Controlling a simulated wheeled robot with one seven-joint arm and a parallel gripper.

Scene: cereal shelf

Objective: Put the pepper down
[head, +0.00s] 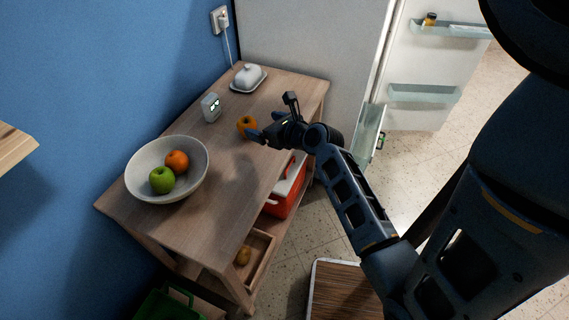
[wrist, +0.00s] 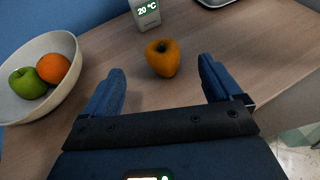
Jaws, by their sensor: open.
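An orange-yellow pepper (head: 246,123) stands on the wooden table, between the bowl and the butter dish. It also shows in the wrist view (wrist: 163,59), a little beyond my fingertips and roughly centred between them. My gripper (head: 256,132) is open and empty, low over the table beside the pepper. In the wrist view my two blue fingers (wrist: 161,76) are spread wide, with a gap of bare table between them. The pepper appears to rest on the tabletop, apart from the fingers.
A white bowl (head: 133,181) holds a green apple (head: 162,180) and an orange (head: 177,161). A small display device (head: 210,107) stands behind the pepper. A butter dish (head: 249,77) is at the far end. A red-and-white cooler (head: 286,196) sits below. An open fridge door (head: 412,75) stands beyond.

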